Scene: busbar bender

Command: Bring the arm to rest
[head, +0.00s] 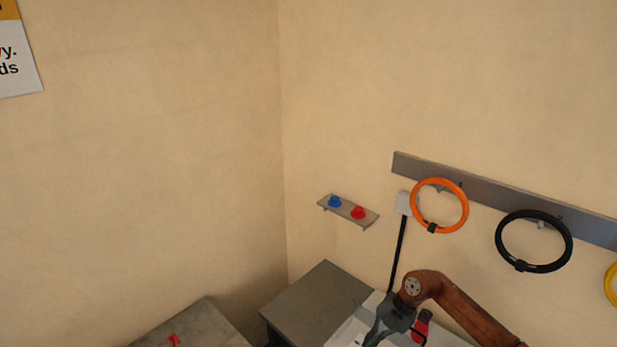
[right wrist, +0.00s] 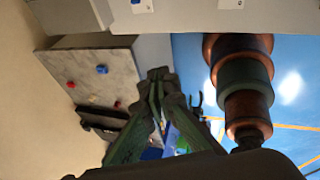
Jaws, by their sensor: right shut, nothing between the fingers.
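My right arm comes in from the lower right in the head view, a brown link bent down to the right gripper (head: 374,338). The gripper points down over a light-topped surface (head: 345,335), and its tips are at the picture's bottom edge. In the right wrist view the two green fingers of the right gripper (right wrist: 158,76) meet at their tips, shut with nothing between them.
A red object (head: 422,325) is close beside the gripper. A grey cabinet (head: 318,300) stands left of it. Orange (head: 440,180) and black (head: 534,213) rings hang from a wall rail (head: 480,184). A small shelf (head: 368,221) holds blue and red knobs.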

